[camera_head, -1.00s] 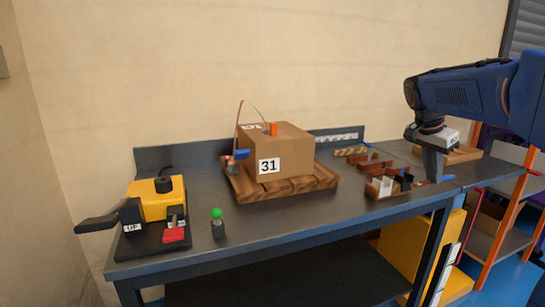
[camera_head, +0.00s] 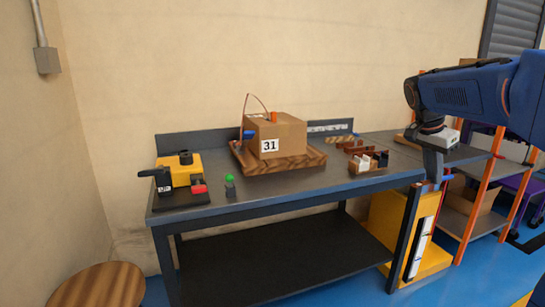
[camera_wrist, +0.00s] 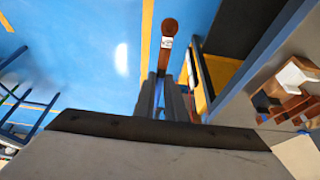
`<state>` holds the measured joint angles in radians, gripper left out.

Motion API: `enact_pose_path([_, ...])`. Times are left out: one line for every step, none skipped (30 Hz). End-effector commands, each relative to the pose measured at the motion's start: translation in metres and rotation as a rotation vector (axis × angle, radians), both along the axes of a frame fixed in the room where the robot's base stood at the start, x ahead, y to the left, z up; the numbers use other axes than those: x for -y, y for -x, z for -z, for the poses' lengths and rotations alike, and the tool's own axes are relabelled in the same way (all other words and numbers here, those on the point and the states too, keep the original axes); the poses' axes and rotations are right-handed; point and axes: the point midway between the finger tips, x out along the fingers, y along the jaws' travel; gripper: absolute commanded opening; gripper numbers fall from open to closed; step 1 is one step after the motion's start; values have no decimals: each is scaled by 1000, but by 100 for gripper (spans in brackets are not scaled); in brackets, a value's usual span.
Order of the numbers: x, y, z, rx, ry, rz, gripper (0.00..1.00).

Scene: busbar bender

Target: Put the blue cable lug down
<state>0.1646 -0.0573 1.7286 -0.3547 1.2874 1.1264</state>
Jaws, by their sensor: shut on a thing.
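My gripper (camera_head: 433,180) points down at the right, in front of the bench's right end. It is shut on the cable lug; a small blue part (camera_head: 446,178) shows at the fingertips in the head view. In the wrist view, a copper-brown piece with a rounded end and a white label (camera_wrist: 168,42) sticks out beyond the fingers (camera_wrist: 168,98). Blue floor lies behind it. The fingers hide the rest of the lug. The dark bench (camera_head: 300,190) is clear of the gripper.
A yellow-black bender (camera_head: 182,168) stands at the bench's left, beside a green-topped button (camera_head: 230,183). A box marked 31 (camera_head: 285,135) sits on a wooden tray (camera_head: 300,162). Orange-post shelves (camera_head: 480,195) and a round wooden stool (camera_head: 100,287) flank the bench.

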Motion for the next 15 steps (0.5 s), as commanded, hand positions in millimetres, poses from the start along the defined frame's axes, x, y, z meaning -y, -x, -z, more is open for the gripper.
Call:
enact_pose_path([0,0,0,0,0,0,0])
enact_pose_path([-1,-4,5,-2,0,-10,0])
enact_pose_path([-2,-8,10,-3,-1,-25,0])
enact_pose_path([-3,-11,14,-3,0,-35,0])
enact_pose_path([-4,-14,17,-2,0,-46,0])
enact_pose_path([-5,-18,23,-4,-1,-60,0])
enact_pose_path([-6,-21,27,-4,-1,-73,0])
enact_pose_path([-7,-25,31,-3,0,-84,0])
enact_pose_path([-9,-29,36,-3,0,-100,0])
enact_pose_path([-10,-33,41,-2,0,-114,0])
enact_pose_path([-11,-36,46,-3,0,-128,0])
enact_pose_path([-13,-41,53,-3,0,-146,0])
enact_pose_path([-15,-45,59,-4,-1,-160,0])
enact_pose_path([-16,-50,65,-4,0,-177,0])
enact_pose_path([-18,-55,72,-4,-1,-197,0])
